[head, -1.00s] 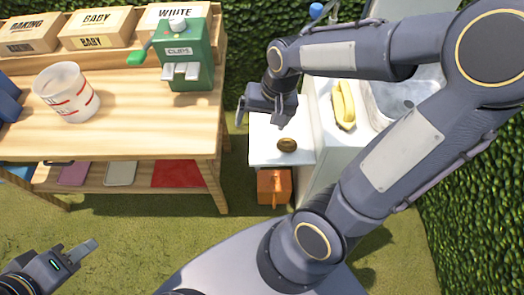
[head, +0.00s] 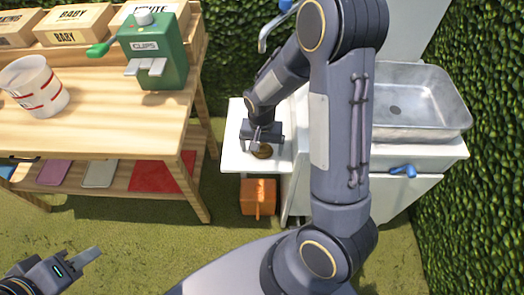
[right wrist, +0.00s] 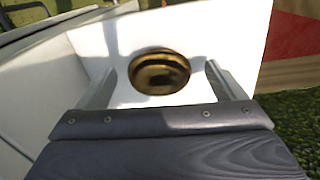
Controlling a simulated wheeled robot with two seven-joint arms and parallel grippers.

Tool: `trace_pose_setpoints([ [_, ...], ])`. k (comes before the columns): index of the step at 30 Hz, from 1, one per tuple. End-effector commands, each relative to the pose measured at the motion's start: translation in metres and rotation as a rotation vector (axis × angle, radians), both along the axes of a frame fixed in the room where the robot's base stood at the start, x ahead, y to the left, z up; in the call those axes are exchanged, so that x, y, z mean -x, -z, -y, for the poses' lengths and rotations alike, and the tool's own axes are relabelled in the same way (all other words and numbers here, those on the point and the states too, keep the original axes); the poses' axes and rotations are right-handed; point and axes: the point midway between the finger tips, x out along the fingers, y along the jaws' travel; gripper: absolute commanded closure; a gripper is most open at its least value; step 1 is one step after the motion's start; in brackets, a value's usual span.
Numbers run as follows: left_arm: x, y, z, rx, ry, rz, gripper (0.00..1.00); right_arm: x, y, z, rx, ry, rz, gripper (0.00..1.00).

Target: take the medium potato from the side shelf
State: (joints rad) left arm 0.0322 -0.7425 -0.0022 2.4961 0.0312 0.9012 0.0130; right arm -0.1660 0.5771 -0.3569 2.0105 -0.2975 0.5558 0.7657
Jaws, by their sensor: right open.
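The potato (head: 264,151) is a small brown oval on the white side shelf (head: 236,127), beside the sink unit. In the right wrist view the potato (right wrist: 159,72) lies between and just beyond the two fingers. My right gripper (head: 258,146) is open and points down at the potato, which it partly hides in the head view. The gripper also shows in the right wrist view (right wrist: 166,90); I cannot tell whether a finger touches the potato. My left gripper (head: 88,258) is at the lower left over the grass, far from the shelf, empty.
A metal sink (head: 420,105) stands right of the shelf, with a blue handle (head: 403,171) on its cabinet. An orange box (head: 258,196) is under the shelf. The wooden table (head: 110,100) at left carries a green clips dispenser (head: 160,48) and a striped cup (head: 38,88). A hedge borders the right.

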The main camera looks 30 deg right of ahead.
Motion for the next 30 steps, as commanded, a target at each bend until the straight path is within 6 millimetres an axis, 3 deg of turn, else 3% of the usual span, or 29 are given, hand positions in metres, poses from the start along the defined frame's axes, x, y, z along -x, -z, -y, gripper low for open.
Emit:
trace_pose_setpoints([
  [9,0.0001,0.001,0.0001,0.0,0.0,0.0,0.64,0.0002,0.0052,0.0001,0.0,0.0,0.0,0.12],
  [21,0.0001,0.001,0.0001,0.0,0.0,0.0,0.64,0.0001,0.0048,0.0001,-0.001,0.0,0.001,0.61],
  [30,0.0,-0.0001,0.0001,0.0,0.0,0.0,0.64,-0.0002,0.0009,0.0,-0.001,0.0,0.002,0.61],
])
